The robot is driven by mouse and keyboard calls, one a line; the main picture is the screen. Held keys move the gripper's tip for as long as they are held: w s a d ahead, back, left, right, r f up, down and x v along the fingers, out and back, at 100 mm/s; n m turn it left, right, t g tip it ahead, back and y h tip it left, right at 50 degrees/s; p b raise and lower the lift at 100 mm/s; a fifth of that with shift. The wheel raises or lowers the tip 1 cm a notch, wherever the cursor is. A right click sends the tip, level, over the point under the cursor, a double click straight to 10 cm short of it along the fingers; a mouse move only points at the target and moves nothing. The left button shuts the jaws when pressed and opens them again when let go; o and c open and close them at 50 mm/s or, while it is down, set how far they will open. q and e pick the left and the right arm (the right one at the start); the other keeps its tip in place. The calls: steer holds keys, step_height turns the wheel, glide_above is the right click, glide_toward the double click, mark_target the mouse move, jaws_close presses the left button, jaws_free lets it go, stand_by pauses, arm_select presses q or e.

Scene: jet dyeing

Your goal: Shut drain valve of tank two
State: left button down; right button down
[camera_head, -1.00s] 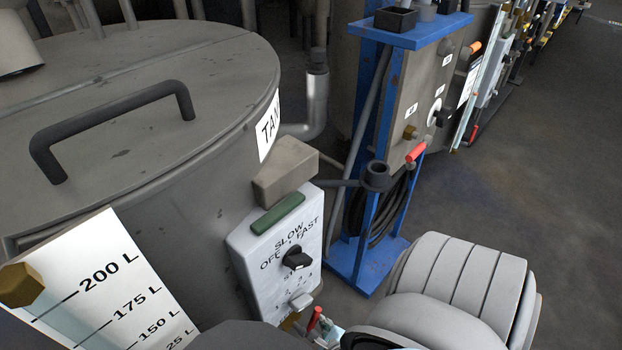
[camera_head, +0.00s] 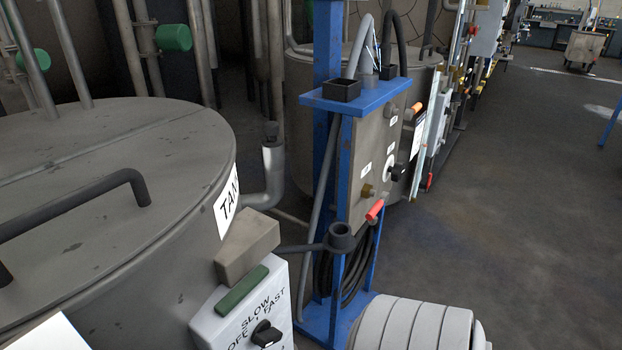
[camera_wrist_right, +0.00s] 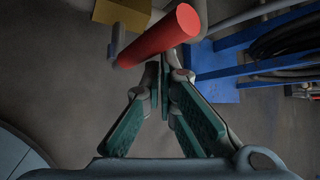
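The drain valve shows in the right wrist view as a red handle (camera_wrist_right: 165,36) with a brass-coloured body (camera_wrist_right: 118,14) behind its left end. My right gripper (camera_wrist_right: 164,68) has its green-padded fingers drawn together at the tips. The tips are just below the red handle, with nothing seen between them. Whether they touch the handle I cannot tell. In the head view the tank (camera_head: 110,170), its label partly readable as "TAN", stands at left. Its valve and my right gripper are below the picture there. My left gripper is in neither view.
A control box (camera_head: 240,312) with a black knob is on the tank's side, under a grey-brown block (camera_head: 247,246). A blue stand (camera_head: 325,180) with a panel, hose and another red handle (camera_head: 375,210) stands to the right. The floor (camera_head: 520,220) at right is clear.

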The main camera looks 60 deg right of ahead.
steer(key=shift+r, duration=0.1)
step_height(320, 180, up, 10)
stand_by(0.5)
